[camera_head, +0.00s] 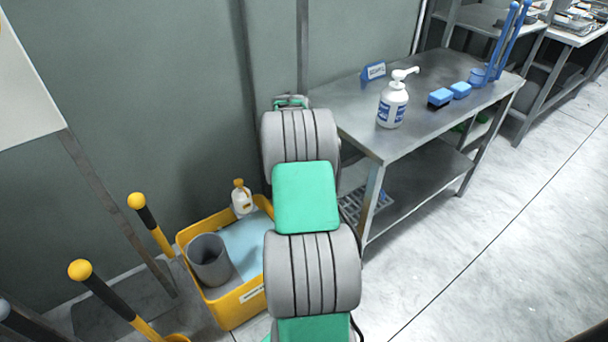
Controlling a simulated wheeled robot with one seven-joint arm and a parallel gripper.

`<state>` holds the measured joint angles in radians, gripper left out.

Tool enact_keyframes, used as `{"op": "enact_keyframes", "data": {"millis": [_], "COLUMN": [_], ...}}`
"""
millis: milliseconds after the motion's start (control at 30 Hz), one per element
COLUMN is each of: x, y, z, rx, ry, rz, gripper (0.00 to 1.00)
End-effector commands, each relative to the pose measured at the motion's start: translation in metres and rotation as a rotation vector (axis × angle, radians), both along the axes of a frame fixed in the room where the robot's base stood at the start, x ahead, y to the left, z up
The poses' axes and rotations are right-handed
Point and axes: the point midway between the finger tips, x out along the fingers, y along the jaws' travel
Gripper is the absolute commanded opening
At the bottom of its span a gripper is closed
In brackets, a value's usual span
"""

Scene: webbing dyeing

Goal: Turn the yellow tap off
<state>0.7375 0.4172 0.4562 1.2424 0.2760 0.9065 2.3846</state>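I cannot make out a yellow tap in this view. My own grey and green arm rises through the middle of the picture and hides part of the wall, the yellow tub (229,311) and the table's left end. My gripper does not show; the arm's far end is turned away near the wall. The yellow tub stands on the floor left of my arm. A light blue surface, a grey cylinder (209,262) and a white bottle with a yellow cap (242,199) show in or at it.
A steel table (434,122) stands right of my arm, holding a white pump bottle (392,104), blue blocks (440,97) and a blue sign (373,72). Black handles with yellow ball ends (137,201) stand at left. The floor at right is clear.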

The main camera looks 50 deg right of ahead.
Motion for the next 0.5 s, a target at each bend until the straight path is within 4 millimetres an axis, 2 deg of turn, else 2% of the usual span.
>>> {"op": "enact_keyframes", "data": {"millis": [500], "x": [-0.0029], "y": [0.0001], "z": [-0.0005], "rx": [0.002], "ry": [0.003], "rz": [-0.037], "gripper": [0.0]}}
